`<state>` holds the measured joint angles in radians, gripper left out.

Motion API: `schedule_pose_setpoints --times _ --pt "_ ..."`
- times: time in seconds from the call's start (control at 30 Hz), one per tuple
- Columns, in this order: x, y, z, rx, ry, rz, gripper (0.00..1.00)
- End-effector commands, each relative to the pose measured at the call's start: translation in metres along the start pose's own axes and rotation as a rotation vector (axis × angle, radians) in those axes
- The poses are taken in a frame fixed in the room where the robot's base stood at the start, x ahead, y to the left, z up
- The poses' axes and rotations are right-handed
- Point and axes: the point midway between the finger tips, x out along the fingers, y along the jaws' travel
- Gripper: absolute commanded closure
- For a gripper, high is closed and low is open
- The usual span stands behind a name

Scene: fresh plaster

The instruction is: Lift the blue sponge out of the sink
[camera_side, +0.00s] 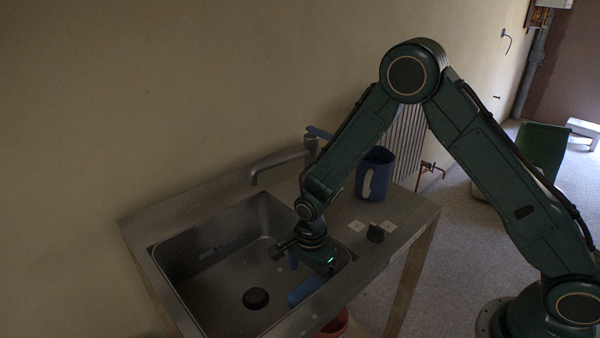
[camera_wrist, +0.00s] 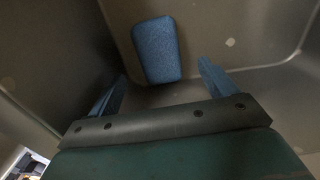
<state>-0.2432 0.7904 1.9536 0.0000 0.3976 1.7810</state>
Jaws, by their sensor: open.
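The blue sponge (camera_side: 306,289) lies in the metal sink (camera_side: 192,262), near the right part of its front wall, partly hidden by my arm in the side view. In the wrist view the sponge (camera_wrist: 157,49) is a rounded blue block beyond my fingertips. My gripper (camera_wrist: 164,80) has two blue fingers spread wide apart, with nothing between them. In the side view my gripper (camera_side: 290,258) is inside the sink's right side, close to the sponge but apart from it. The sponge's contact with the wall cannot be told.
A dark drain (camera_side: 255,298) sits in the sink floor. The faucet (camera_side: 284,160) reaches over the back rim. A blue pitcher (camera_side: 374,175) and a dark knob-like item (camera_side: 376,233) stand on the counter right of the sink. A red bucket (camera_side: 334,325) is below.

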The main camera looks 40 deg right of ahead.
Motion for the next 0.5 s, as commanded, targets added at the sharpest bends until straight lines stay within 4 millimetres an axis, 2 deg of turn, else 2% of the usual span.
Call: schedule_pose_setpoints --times 0.2,0.5 --pt "0.017 0.0 0.0 0.0 0.0 0.0 0.15" --pt "0.021 0.0 0.0 0.0 0.0 0.001 0.15"
